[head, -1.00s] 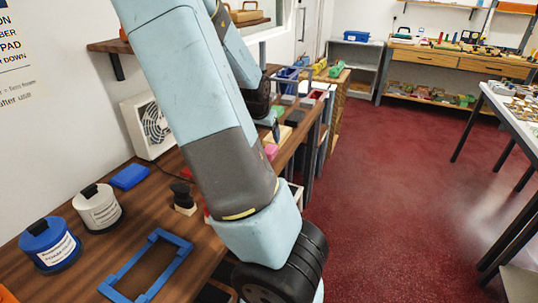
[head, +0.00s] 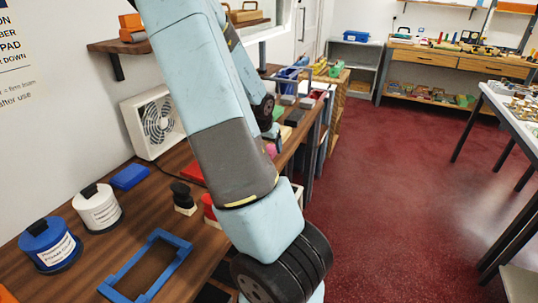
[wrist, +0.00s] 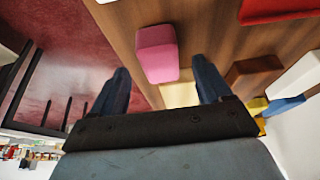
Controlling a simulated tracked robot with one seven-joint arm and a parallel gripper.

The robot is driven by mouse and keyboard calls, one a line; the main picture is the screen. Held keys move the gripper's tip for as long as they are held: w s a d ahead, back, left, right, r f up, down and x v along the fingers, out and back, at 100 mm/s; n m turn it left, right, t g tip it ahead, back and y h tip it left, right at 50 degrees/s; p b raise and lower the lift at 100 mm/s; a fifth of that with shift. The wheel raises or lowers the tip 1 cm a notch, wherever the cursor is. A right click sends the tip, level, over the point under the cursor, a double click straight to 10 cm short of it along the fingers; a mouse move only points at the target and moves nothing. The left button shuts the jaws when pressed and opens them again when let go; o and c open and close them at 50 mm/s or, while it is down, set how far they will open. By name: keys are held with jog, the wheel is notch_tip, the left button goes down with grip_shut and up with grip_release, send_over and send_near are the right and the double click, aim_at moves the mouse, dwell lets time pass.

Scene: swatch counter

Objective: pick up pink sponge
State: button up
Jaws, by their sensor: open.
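The pink sponge (wrist: 157,53) lies on the brown wooden counter in the wrist view, near the counter's edge. It is a small block with rounded edges. My gripper (wrist: 160,64) is open and empty, its two dark blue fingers apart on either side of the sponge's lower end in the picture. I cannot tell the height gap between fingertips and sponge. In the head view only a small part of the pink sponge (head: 271,150) shows beside my arm, which hides my gripper's fingertips.
A pale yellow block (wrist: 180,94) lies close to the sponge, partly behind my gripper. A brown block (wrist: 252,73) and a red piece (wrist: 280,9) are on the right in the wrist view. A blue frame (head: 147,264) and a white fan (head: 154,122) stand on the counter.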

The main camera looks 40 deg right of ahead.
jog(key=shift+x, duration=1.8)
jog(key=c, duration=1.1)
jog(key=shift+r, duration=0.15)
jog(key=shift+r, duration=0.55)
notch_tip(320, 180, up, 2)
jog(key=shift+r, duration=0.1)
jog(key=shift+s+a+r, duration=1.4)
jog(key=shift+s+r, duration=0.15)
jog(key=shift+s, duration=0.3)
jog(key=shift+s+a+r, duration=1.4)
jog(key=shift+s+r, duration=0.2)
jog(key=shift+s, duration=0.2)
jog(key=shift+s+a+r, duration=1.35)
jog(key=shift+s+r, duration=0.2)
jog(key=shift+s, duration=0.3)
jog(key=shift+s, duration=0.1)
